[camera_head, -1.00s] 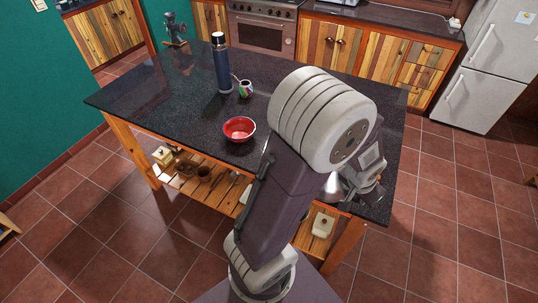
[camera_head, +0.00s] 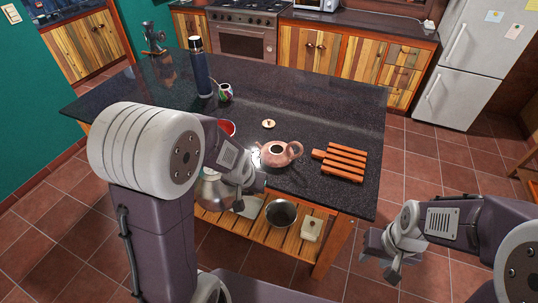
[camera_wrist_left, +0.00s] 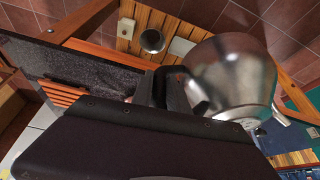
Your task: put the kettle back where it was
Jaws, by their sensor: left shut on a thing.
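The shiny silver kettle (camera_head: 214,190) hangs at the near edge of the dark island counter (camera_head: 300,104), partly hidden behind my left arm. It also shows large in the left wrist view (camera_wrist_left: 232,75). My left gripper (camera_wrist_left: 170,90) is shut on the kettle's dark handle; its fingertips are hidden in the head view. My right gripper (camera_head: 385,258) is off to the right, past the counter's near right corner, over the floor and apart from everything. Whether its jaws are open is unclear.
A pink teapot (camera_head: 279,153), its lid (camera_head: 268,124) and a slatted wooden trivet (camera_head: 343,161) are on the counter. A red bowl (camera_head: 227,128), blue flask (camera_head: 200,70) and patterned cup (camera_head: 225,93) stand to the left. A metal pot (camera_head: 281,213) sits on the lower shelf. The counter's back right is clear.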

